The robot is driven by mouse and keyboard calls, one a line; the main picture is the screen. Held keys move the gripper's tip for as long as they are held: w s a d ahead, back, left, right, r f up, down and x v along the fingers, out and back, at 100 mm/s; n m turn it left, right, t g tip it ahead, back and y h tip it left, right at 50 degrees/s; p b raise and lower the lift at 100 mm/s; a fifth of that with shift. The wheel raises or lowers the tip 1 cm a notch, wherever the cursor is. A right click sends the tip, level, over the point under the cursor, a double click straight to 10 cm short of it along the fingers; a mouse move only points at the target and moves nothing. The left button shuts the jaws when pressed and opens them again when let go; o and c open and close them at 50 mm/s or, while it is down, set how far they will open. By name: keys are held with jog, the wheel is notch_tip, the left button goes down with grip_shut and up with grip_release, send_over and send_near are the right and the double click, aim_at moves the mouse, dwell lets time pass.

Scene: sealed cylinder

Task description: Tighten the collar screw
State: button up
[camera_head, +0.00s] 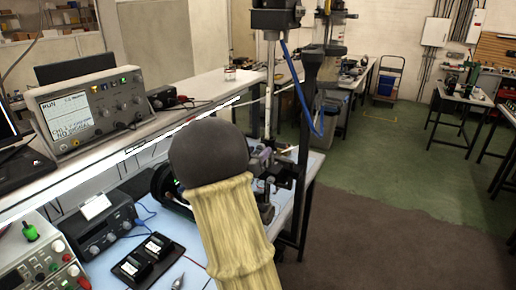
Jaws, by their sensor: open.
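A pale vertical rod (270,95) stands at the bench's right side. A cluster of small metal clamp parts (262,160) sits around its lower part. The collar screw is too small to tell apart in this cluster. My arm, with a beige sleeve and a dark round joint, fills the middle of the view and hides part of the bench left of the rod. I cannot make out my gripper; my arm may hide it.
A dark upright post (308,125) and a blue cable (300,90) stand close right of the rod. An oscilloscope (92,112) sits on the raised shelf at left. A power supply (98,225) and a black tray (147,260) lie on the bench. Open floor lies right.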

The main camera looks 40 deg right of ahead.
jog(key=shift+w+d, duration=0.25)
jog(key=shift+d, duration=0.35)
jog(key=c, duration=1)
